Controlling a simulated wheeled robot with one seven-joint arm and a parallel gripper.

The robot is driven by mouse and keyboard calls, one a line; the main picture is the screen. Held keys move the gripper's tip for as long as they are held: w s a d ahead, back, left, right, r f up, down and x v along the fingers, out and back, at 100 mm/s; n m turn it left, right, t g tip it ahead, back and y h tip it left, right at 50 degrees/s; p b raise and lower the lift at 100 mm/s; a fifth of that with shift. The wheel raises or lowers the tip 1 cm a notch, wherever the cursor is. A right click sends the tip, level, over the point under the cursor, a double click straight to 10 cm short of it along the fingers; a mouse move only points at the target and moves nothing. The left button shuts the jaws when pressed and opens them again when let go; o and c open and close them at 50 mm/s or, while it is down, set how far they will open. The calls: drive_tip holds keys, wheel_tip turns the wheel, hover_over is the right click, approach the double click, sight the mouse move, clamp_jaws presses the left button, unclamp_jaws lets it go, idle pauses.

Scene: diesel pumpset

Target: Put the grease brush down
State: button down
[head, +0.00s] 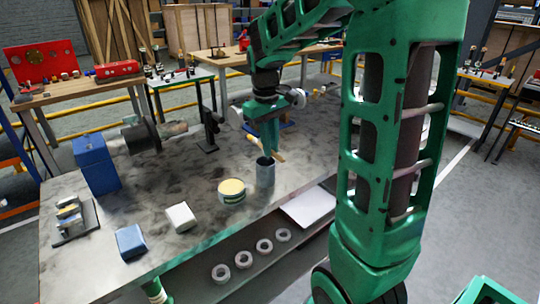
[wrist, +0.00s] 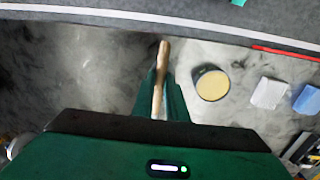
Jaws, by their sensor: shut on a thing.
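My gripper (head: 271,143) points down over the grey worktop and is shut on the grease brush. The brush's tan wooden handle (head: 280,157) shows beside the fingertips in the head view. In the wrist view the handle (wrist: 161,68) sticks out past the green fingers (wrist: 168,100).
A white block (head: 181,217), a blue block (head: 131,242) and a blue box (head: 96,162) are farther left. The worktop's front edge (head: 290,203) is close.

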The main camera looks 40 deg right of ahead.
drive_tip(key=shift+f, duration=2)
drive_tip(key=c, duration=1.8)
unclamp_jaws()
drive_tip(key=shift+o, duration=0.2)
wheel_tip(320, 180, up, 13)
drive_tip(key=a, duration=0.1)
drive_tip(key=shift+f, duration=0.2)
drive_tip(key=s+f+m, duration=0.3)
drive_tip(key=s, duration=0.9)
drive_tip(key=shift+d+f, duration=0.35)
drive_tip(key=shift+d, duration=0.1)
drive_tip(key=shift+o, duration=0.5)
drive_tip(key=s+a+f+m, duration=0.1)
drive_tip(key=s+f, duration=0.2)
drive_tip(key=s, duration=0.3)
drive_tip(key=s+a+f+m+y, duration=0.1)
drive_tip(key=s+f+m, duration=0.1)
drive_tip(key=s+f, duration=0.2)
drive_tip(key=s, duration=0.3)
drive_tip(key=shift+s+f+m, duration=0.25)
drive_tip(key=shift+m, duration=0.05)
